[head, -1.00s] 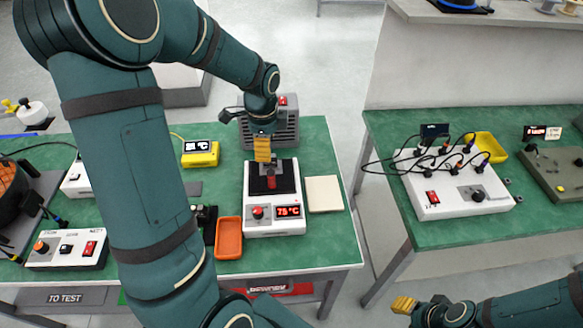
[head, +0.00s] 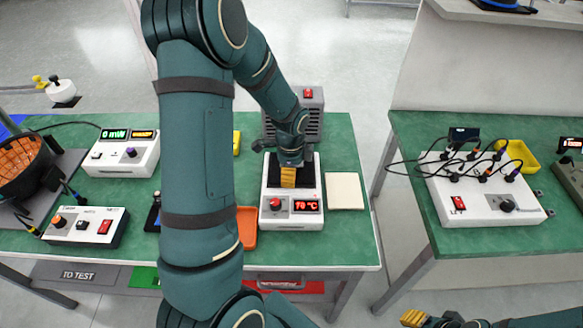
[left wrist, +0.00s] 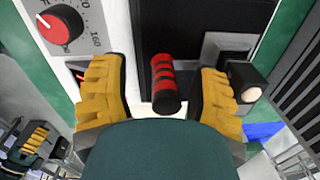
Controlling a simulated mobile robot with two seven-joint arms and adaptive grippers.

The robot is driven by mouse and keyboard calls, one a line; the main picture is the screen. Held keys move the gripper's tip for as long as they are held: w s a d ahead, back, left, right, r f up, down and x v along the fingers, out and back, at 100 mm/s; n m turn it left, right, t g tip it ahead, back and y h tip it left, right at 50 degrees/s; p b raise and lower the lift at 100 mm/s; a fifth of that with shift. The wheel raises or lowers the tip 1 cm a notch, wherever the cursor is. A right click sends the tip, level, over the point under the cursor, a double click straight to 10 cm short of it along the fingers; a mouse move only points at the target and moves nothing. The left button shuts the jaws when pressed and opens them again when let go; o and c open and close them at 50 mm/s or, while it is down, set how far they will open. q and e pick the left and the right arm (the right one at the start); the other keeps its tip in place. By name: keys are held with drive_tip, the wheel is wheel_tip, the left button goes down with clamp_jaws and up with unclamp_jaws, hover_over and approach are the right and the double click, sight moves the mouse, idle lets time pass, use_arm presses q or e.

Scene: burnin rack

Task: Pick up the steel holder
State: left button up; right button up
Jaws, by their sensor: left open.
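The steel holder's red and black ribbed handle (left wrist: 165,85) stands between my left gripper's yellow fingers in the left wrist view, with a gap on both sides. The rest of the holder is hard to make out there. In the head view my left gripper (head: 289,177) is low over the dark plate of the white heater (head: 291,219) and hides the handle. The left gripper is open (left wrist: 162,95). My right gripper (head: 413,318) is at the bottom edge of the head view, away from the table; its opening is unclear.
An orange tray (head: 247,229) lies left of the heater and a cream pad (head: 345,191) right of it. A grey vented box (head: 309,127) stands behind. White instruments (head: 87,227) fill the left side. A second green bench (head: 410,240) is across a gap.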

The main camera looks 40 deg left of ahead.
use_arm(q)
drive_tip(key=shift+w+a+f, duration=0.1)
drive_tip(key=shift+f, duration=0.3)
drive_tip(key=shift+o, duration=0.2)
drive_tip(key=shift+r, duration=0.1)
clamp_jaws()
